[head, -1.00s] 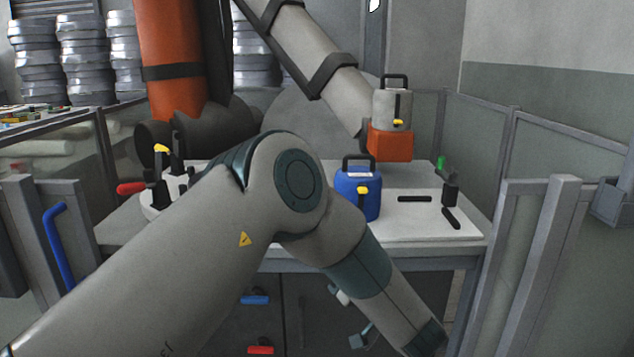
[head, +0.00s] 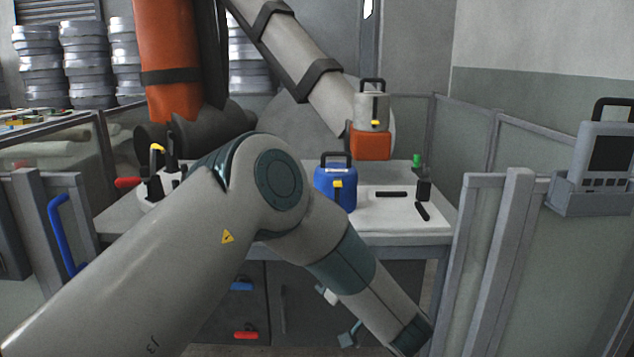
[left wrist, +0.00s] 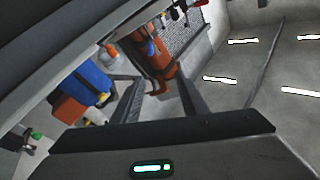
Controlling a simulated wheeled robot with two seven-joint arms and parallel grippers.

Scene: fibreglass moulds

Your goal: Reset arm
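My left arm (head: 200,240) comes in from the lower left in the head view, bends at a raised elbow and runs down to the lower right. Its gripper is outside that view. In the left wrist view my left gripper (left wrist: 160,100) shows two dark fingers set apart with nothing between them. My right gripper is in neither current view. A white-topped workbench (head: 400,215) stands behind the arm, which hides part of its front and left side.
A blue container (head: 336,192) and black tools (head: 391,194) sit on the bench. A large orange and grey robot (head: 170,60) stands behind. Fence panels (head: 545,200) flank the right side, with a grey handheld device (head: 603,155) in a holder. Red and blue handles (head: 246,335) show below the bench.

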